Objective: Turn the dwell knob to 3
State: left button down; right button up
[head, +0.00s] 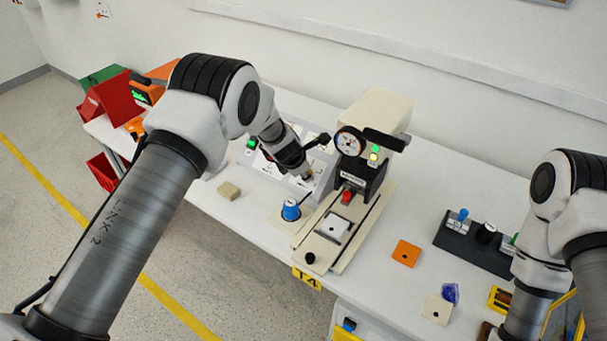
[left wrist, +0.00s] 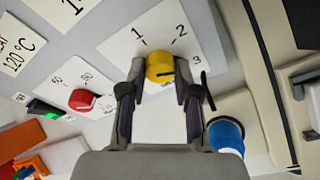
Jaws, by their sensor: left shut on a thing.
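The yellow knob (left wrist: 159,66) sits on a white plate (left wrist: 137,22) marked 1, 2 and 3 in the left wrist view. My left gripper (left wrist: 158,82) is shut on this knob, one finger on each side. No name label for the knob is readable. In the head view my left gripper (head: 305,173) reaches down to the sloped panel. My right gripper is out of the picture.
A red knob (left wrist: 81,99) with a numbered scale is left of the yellow one. The press with a gauge (head: 349,141) rises right of the panel. A tan block (head: 229,190) lies on the table.

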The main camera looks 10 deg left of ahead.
pick_arm(q)
jog(key=shift+s+f+m+b, duration=0.15)
jog(key=shift+f+m+b, duration=0.2)
jog(key=shift+m, duration=0.25)
jog(key=shift+r, duration=0.1)
jog(key=c, duration=0.8)
grip_release()
jog(key=shift+d, duration=0.1)
jog(key=shift+w, duration=0.2)
jog(key=v, duration=1.2)
